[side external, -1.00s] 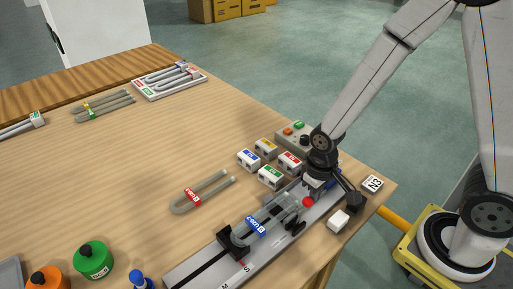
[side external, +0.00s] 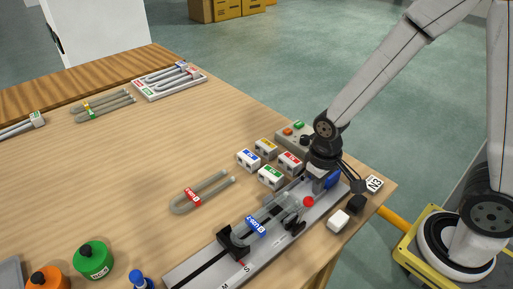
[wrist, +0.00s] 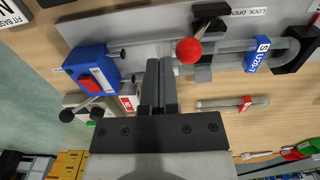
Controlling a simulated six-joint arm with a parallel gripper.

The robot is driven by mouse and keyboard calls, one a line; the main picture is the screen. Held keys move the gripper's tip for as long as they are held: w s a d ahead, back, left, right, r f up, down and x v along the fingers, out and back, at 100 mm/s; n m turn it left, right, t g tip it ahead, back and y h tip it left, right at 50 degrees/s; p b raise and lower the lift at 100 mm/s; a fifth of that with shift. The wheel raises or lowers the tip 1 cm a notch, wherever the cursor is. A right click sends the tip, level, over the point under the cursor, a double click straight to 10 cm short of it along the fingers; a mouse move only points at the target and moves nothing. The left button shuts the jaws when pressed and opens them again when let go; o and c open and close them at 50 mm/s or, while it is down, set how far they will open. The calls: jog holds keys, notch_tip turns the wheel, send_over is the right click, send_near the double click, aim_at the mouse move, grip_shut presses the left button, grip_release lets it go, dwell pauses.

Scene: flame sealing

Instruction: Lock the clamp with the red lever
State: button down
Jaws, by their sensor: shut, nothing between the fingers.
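The red lever's ball knob (wrist: 188,50) hangs from a black clamp arm (wrist: 211,14) in the wrist view. The lever leans toward the LOCK label, away from OPEN. In the side view the red knob (side external: 308,201) stands above the rail. A glass U-tube with a blue label (wrist: 257,54) lies along the rail by the clamp. My gripper (wrist: 160,64) is shut and empty, just left of the knob in the wrist view with a small gap. Its fingertips are hard to make out in the side view.
A blue block with a red button (wrist: 92,77) is left of my fingers in the wrist view. A black end stop (side external: 234,241) sits farther along the rail. Several labelled white blocks (side external: 270,177) and a red-labelled U-tube (side external: 193,196) lie beside the rail.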

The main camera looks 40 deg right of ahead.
jog(key=shift+r, duration=2.75)
jog(key=shift+d, duration=0.1)
jog(key=d+t, duration=0.1)
jog(key=d, duration=0.1)
jog(key=d+t, duration=0.1)
jog(key=shift+s+d+f+t, duration=0.15)
jog(key=shift+s+f+t, duration=0.05)
jog(key=shift+s+t, duration=0.1)
jog(key=c, duration=1.3)
grip_release()
